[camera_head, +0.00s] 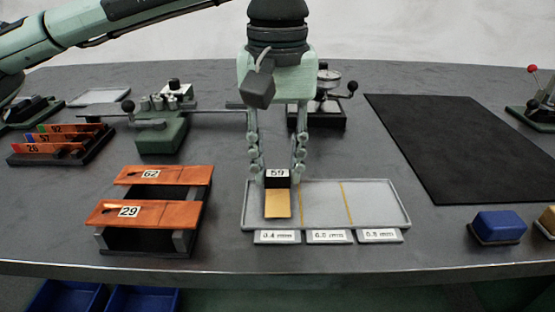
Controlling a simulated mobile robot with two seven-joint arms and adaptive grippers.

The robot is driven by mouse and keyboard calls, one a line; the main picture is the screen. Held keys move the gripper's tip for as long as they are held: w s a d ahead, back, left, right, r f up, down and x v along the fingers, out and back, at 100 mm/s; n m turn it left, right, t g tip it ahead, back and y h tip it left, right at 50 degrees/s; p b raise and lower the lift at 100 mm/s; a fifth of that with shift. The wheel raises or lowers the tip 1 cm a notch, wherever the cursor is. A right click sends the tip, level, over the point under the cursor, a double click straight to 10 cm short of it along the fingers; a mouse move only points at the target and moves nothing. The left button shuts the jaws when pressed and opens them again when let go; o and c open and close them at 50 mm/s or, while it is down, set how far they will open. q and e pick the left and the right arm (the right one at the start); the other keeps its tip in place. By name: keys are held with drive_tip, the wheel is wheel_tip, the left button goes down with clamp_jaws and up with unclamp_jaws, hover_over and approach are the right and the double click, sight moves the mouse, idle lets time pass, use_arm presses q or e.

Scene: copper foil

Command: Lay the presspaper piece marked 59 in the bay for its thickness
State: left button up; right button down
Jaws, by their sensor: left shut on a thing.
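The presspaper piece marked 59 (278,203) is tan with a dark top end bearing a white label. My left gripper (277,172) comes down from above with its fingers on both sides of that dark end and is shut on it. The piece is at the left bay of a pale grey tray (376,202), which two yellow lines split into three bays. I cannot tell whether it touches the tray floor. The left bay's label (278,237) seems to read 0.4 mm; the other labels are hard to read. My right gripper is not in view.
Copper-coloured strips marked 62 (185,175) and 29 (165,212) lie on a dark stand to the left. A green gauge (162,132) and a dial device (318,118) stand behind. A black mat (460,145) and blue block (498,226) are at right.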

use_arm(q)
drive_tip(key=shift+f+b, duration=0.35)
drive_tip(key=shift+f, duration=0.1)
idle(0.6)
drive_tip(key=o, duration=0.7)
drive_tip(key=shift+o, duration=0.2)
drive_tip(key=shift+r, duration=0.15)
drive_tip(key=shift+r+p, duration=0.75)
drive_tip(key=shift+r, duration=0.65)
drive_tip(key=shift+o, duration=0.5)
drive_tip(key=o, duration=0.5)
drive_tip(key=shift+c, duration=0.2)
